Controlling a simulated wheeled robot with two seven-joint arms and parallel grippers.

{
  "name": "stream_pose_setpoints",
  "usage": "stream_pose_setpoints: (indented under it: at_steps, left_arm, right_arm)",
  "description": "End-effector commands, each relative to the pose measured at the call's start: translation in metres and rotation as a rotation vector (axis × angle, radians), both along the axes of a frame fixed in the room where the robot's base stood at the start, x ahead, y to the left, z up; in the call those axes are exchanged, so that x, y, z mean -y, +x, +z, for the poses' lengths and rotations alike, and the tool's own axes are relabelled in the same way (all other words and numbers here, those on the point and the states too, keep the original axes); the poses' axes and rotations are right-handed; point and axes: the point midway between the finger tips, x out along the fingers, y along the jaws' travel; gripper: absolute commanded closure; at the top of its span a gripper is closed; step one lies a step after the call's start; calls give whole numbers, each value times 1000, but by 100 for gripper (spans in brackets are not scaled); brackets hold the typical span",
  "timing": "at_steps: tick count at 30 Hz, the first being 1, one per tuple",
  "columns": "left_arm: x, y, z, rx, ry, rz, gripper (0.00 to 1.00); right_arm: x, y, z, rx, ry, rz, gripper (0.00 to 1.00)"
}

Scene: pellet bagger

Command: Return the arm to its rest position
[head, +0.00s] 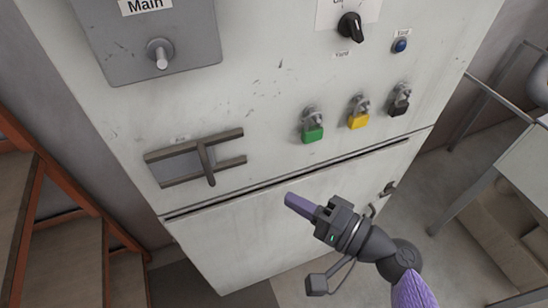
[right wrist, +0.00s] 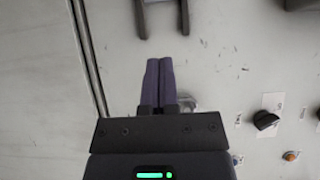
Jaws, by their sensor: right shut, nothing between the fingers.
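My right gripper (head: 299,205) is shut and empty in front of the lower part of the white cabinet (head: 240,110). Its arm comes in from the lower right of the head view. In the right wrist view its two purple fingers (right wrist: 159,82) lie together with nothing between them, pointing at the cabinet face. I cannot tell from the views how far the fingertips are from the cabinet. My left gripper is not in view.
Green (head: 313,133), yellow (head: 358,119) and black (head: 399,102) padlocks hang on the cabinet. A slide latch (head: 195,158), a black rotary knob (head: 350,27) and a grey panel (head: 115,45) are also on it. Orange-framed stairs (head: 70,205) stand left; a metal frame (head: 480,190) stands right.

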Motion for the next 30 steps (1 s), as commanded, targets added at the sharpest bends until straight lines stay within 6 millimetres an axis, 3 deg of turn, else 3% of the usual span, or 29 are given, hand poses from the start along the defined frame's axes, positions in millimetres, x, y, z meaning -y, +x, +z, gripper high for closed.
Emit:
stream_pose_setpoints:
  at_steps: [2,4,5,8,9,11,12,15,16,18,22,25,30]
  left_arm:
    - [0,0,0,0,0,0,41]
    - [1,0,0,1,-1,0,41]
    - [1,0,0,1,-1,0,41]
    - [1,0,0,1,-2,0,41]
    - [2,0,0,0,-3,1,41]
    - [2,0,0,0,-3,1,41]
    - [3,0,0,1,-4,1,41]
    - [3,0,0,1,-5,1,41]
    - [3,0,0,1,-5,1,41]
    - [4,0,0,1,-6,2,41]
    - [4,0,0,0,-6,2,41]
    - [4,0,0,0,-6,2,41]
    - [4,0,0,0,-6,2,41]
  right_arm:
    - [1,1,-4,-7,-9,-5,100]
    - [4,4,-28,-51,-67,-35,100]
    - [7,5,-47,-83,-114,-54,100]
    - [23,-5,-141,-229,-371,-120,100]
    - [33,-19,-182,-288,-500,-127,100]
    - [47,-47,-238,-361,-701,-108,100]
    - [58,-71,-272,-401,-840,-73,100]
    - [84,-144,-338,-448,-1173,97,100]
    - [91,-167,-351,-447,-1258,167,100]
    - [104,-214,-373,-422,-1418,334,100]
    - [117,-273,-388,-352,-1568,584,100]
    - [121,-289,-391,-322,-1600,662,100]
    - [121,-290,-391,-319,-1602,667,100]
